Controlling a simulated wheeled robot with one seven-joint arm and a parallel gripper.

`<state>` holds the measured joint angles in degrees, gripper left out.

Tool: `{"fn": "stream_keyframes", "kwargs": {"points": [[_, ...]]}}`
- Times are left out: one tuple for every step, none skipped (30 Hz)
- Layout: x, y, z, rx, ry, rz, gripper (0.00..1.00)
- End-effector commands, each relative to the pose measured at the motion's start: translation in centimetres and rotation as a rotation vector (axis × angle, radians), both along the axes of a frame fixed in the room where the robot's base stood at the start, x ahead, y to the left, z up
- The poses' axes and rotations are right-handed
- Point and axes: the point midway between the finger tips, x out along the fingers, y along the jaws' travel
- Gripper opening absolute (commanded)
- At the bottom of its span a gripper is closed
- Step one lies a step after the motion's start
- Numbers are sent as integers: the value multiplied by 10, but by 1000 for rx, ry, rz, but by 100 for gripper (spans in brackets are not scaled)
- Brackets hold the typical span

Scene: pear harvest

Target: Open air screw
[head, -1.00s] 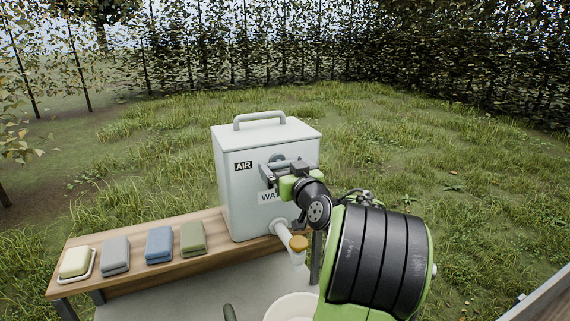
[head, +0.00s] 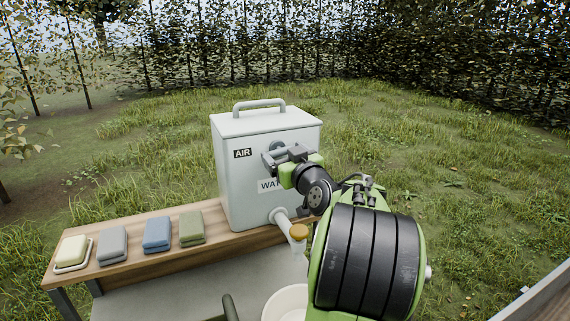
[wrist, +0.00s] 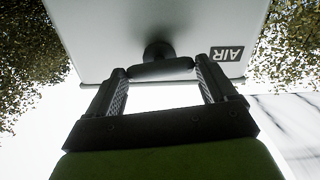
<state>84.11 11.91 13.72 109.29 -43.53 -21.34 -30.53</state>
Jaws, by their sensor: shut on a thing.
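A white metal tank (head: 243,178) with an AIR label (head: 242,153) stands on a wooden bench. The air screw (head: 277,146) is a round grey knob on its front, right of the label; my jaws partly cover it. In the wrist view the screw is a dark stem with a crosswise bar (wrist: 160,69). My gripper (head: 283,157) is at the tank's front. In the wrist view its two fingers (wrist: 162,80) stand on both sides of the bar and are shut on it.
Several coloured blocks (head: 157,234) lie on the bench (head: 135,259) at left. A partly covered water label (head: 268,185) is below the gripper.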

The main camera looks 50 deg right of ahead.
Motion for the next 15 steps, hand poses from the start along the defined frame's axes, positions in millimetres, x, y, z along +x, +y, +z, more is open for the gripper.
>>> {"fn": "stream_keyframes", "kwargs": {"points": [[1, 1, -6, -40, 15, 1, 54], [1, 1, -6, -60, 26, 1, 54], [1, 1, -7, -90, 43, 1, 54], [1, 1, -7, -112, 56, 2, 54], [1, 1, -7, -137, 71, 2, 54], [1, 1, -8, -169, 90, 1, 54], [1, 1, -8, -192, 105, 2, 54], [1, 1, -8, -218, 119, 1, 54], [1, 2, -8, -250, 138, 1, 54], [1, 2, -8, -275, 154, 1, 54], [1, 2, -7, -299, 168, 1, 54], [1, 2, -8, -331, 188, 1, 54], [1, 2, -7, -355, 203, 1, 54], [1, 2, -7, -379, 217, 2, 54], [1, 2, -7, -412, 237, 1, 54]]}}
